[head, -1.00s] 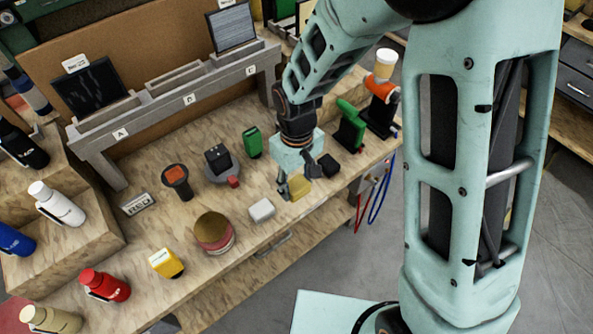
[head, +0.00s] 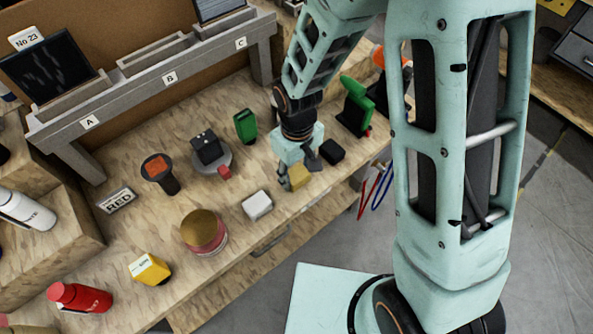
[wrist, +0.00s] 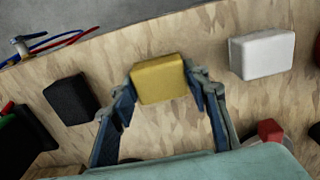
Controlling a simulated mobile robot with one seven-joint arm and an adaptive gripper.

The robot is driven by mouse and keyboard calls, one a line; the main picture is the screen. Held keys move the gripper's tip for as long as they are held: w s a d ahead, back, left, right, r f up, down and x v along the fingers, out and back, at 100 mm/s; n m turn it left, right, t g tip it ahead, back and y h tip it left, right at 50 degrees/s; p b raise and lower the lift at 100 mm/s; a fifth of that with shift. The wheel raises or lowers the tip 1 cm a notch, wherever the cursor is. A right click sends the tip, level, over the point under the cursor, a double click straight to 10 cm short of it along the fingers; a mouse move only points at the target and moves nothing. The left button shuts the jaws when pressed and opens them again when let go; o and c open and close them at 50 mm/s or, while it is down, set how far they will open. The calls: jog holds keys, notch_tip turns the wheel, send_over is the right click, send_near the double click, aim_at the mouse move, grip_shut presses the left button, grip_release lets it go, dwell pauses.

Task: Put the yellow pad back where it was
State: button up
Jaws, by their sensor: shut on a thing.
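The yellow pad (head: 299,176) is a small block near the front edge of the wooden bench. It also shows in the wrist view (wrist: 159,79), between the two fingertips. My gripper (head: 299,177) reaches down over it and is shut on it, with a finger on each side in the wrist view (wrist: 160,82). I cannot tell whether the pad touches the bench top or is slightly above it.
A white block (head: 257,205) lies left of the pad and a black block (head: 332,151) lies right of it, with bare wood between. Red and blue cables (head: 376,188) hang off the front edge.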

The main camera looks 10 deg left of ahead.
aim_at(297, 174)
jog(key=o, duration=1)
notch_tip(297, 174, up, 12)
jog(key=shift+r, duration=0.1)
dwell(0.5)
